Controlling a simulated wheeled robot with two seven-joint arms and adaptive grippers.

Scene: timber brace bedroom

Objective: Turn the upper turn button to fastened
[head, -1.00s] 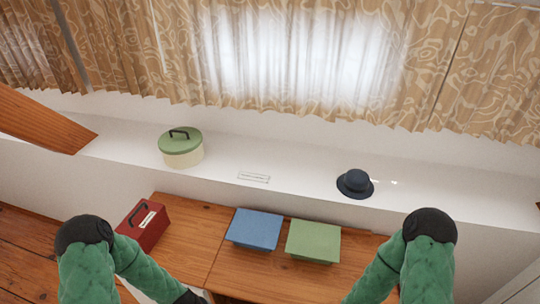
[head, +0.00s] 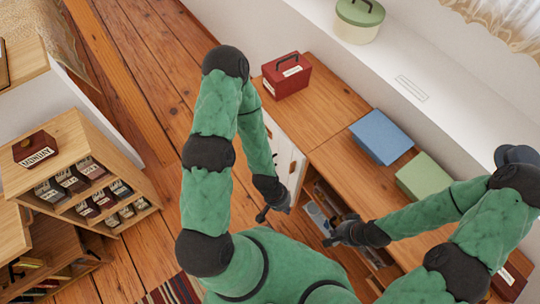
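A white door front (head: 284,152) shows on the left end of the wooden cabinet (head: 322,102). Small dark fittings are on it, too small to tell whether one is the upper turn button or how it is turned. My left gripper (head: 271,215) hangs just in front of the cabinet, below the white door in the picture, with nothing seen in it. My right gripper (head: 334,240) is to its right, near the cabinet's open shelves (head: 328,212), also with nothing seen in it. Both sets of fingers are too small and dark to read.
A red box (head: 287,79), a blue box (head: 381,137) and a green box (head: 424,177) sit on the cabinet top. A round green-lidded box (head: 359,18) stands on the white ledge. A wooden shelf unit (head: 82,185) stands left; bare plank floor (head: 150,100) lies between.

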